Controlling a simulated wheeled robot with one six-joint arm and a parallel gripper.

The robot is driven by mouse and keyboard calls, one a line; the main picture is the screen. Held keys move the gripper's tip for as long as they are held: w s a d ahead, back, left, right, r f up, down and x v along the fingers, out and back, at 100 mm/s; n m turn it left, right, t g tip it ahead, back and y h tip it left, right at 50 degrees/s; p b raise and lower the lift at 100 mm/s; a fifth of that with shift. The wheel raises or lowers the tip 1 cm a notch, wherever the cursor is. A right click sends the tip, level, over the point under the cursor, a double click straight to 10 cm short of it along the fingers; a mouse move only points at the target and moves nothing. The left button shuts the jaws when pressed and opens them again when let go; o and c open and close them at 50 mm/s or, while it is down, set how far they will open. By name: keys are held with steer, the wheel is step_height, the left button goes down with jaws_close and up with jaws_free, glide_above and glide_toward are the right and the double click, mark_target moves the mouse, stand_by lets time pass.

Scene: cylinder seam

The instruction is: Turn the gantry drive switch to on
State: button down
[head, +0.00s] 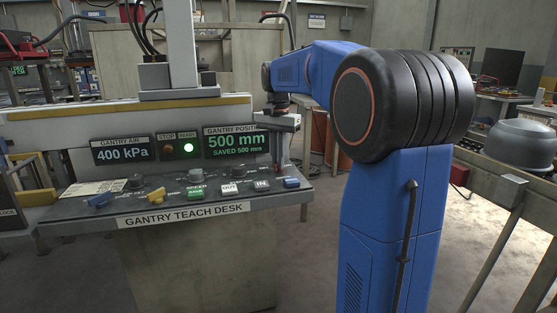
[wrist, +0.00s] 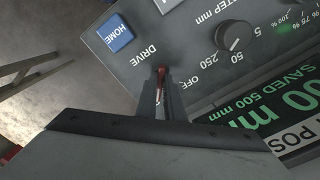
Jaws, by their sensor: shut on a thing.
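The gantry drive switch (wrist: 161,71) is a small red handle beside the DRIVE label in the wrist view, where the desk appears upside down. An OFF label is printed to its right. My gripper (wrist: 160,92) is shut on the red handle, with its two fingers on either side. In the head view my gripper (head: 280,163) reaches down at the right end of the gantry teach desk (head: 184,214). The fingers hide part of the switch, so I cannot tell which way it points.
The blue HOME button (wrist: 115,33) is close to the switch. A black step knob (wrist: 234,37) stands on the other side. The display panel (head: 236,143) reads 500 mm and rises behind the controls.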

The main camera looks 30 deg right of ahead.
steer(key=shift+m, duration=0.3)
steer(key=c, duration=1.9)
jaws_free()
steer(key=shift+o, duration=0.2)
steer(key=shift+r, duration=0.1)
step_height(320, 180, up, 17)
steer(key=shift+a+r, duration=0.1)
steer(key=s+a+f+n+t, duration=0.1)
steer(key=s+a+f+n, duration=0.2)
steer(key=s+a+f, duration=0.3)
steer(key=s+a+f+n+t, duration=0.1)
steer(key=s+a+f+n, duration=0.3)
steer(key=s, duration=0.5)
steer(key=s+a+f+n+t, duration=0.1)
steer(key=s+a+f+n, duration=0.1)
steer(key=s+f, duration=0.6)
steer(key=s+a+f+n+t, duration=0.1)
steer(key=s+a+f+n, duration=0.2)
steer(key=s+f, duration=0.5)
step_height(320, 180, down, 7)
steer(key=shift+r+t, duration=0.1)
steer(key=shift+t, duration=0.3)
